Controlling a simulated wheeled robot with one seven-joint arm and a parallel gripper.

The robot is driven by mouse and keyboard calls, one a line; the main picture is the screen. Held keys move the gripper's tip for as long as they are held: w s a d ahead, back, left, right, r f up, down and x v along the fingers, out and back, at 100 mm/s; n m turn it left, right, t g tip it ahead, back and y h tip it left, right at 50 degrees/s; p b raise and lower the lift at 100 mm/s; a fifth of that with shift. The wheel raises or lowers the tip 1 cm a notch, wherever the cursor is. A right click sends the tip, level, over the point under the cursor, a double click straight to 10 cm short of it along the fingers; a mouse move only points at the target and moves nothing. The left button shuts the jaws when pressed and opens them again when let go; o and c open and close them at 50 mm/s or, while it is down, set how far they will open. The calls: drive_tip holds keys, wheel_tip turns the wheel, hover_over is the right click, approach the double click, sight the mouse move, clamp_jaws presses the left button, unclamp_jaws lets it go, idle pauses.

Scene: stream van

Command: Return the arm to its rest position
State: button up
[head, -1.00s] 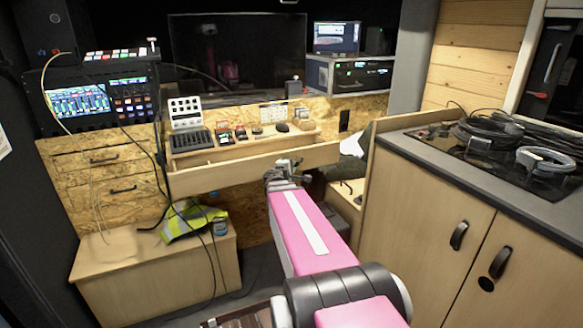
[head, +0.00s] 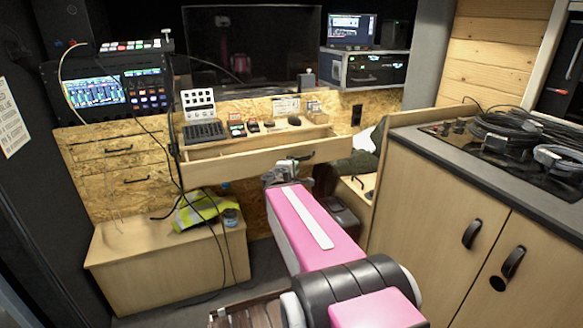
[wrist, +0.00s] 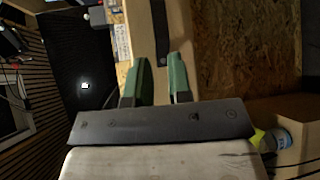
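My pink arm (head: 308,225) reaches forward from the bottom of the head view. My gripper (head: 283,168) is at its far end, by the front of a pulled-out wooden drawer (head: 235,171). In the wrist view, my gripper (wrist: 158,68) has its two green fingers apart, with nothing held between them. The drawer's dark handle (wrist: 160,28) lies just beyond the fingertips in that view. The handle also shows in the head view (head: 302,157), right of the gripper. The exact gap between fingers and drawer cannot be told.
A bench (head: 165,262) with a hi-vis vest (head: 190,212) and a small can (head: 230,217) stands left of the arm. A counter cabinet (head: 425,205) with coiled cables (head: 505,130) stands close on the right. Small devices sit on the desk above the drawer, and loose cables hang at left.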

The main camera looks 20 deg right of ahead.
drive_tip(key=s+a+f+m+g+y, duration=0.3)
drive_tip(key=s+a+f+m+g, duration=0.15)
drive_tip(key=f, duration=0.45)
drive_tip(key=s+a+f+m+g+y, duration=0.4)
drive_tip(key=f+m+g, duration=0.1)
drive_tip(key=f, duration=0.3)
drive_tip(key=s+a+f+m+g+y, duration=0.1)
drive_tip(key=s+a+f+g+y, duration=0.1)
drive_tip(key=a, duration=0.5)
drive_tip(key=shift+s+a+f+y, duration=0.3)
drive_tip(key=shift+s+f+y, duration=0.35)
drive_tip(key=shift+y, duration=0.55)
